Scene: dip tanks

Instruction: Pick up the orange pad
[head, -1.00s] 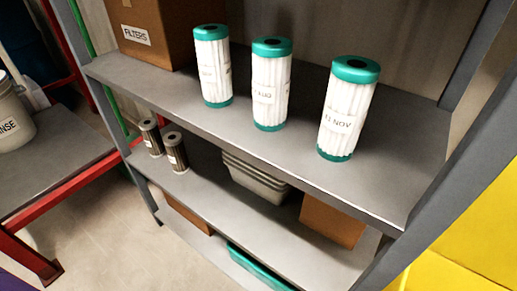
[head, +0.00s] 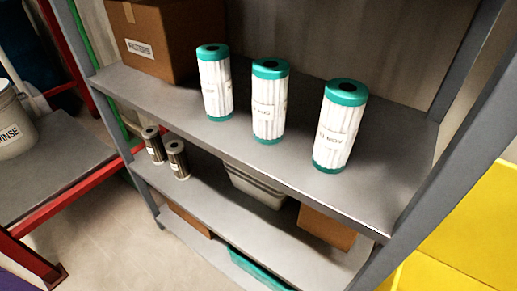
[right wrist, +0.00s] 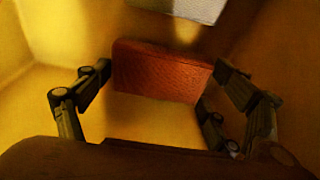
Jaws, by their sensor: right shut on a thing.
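The orange pad (right wrist: 160,72) shows in the right wrist view, a dark orange block with a textured face. My right gripper (right wrist: 160,80) is shut on the pad, with one finger at its left end and one at its right end. Yellow walls surround the pad and the gripper. The pad and my grippers do not show in the head view, and my left gripper is in neither view.
A pale grey object (right wrist: 185,8) lies beyond the pad. In the head view, a grey shelf (head: 190,105) carries white-and-green filter cartridges (head: 268,100) and a cardboard box (head: 150,40). A yellow surface (head: 470,225) stands at right, a white bucket (head: 12,125) at left.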

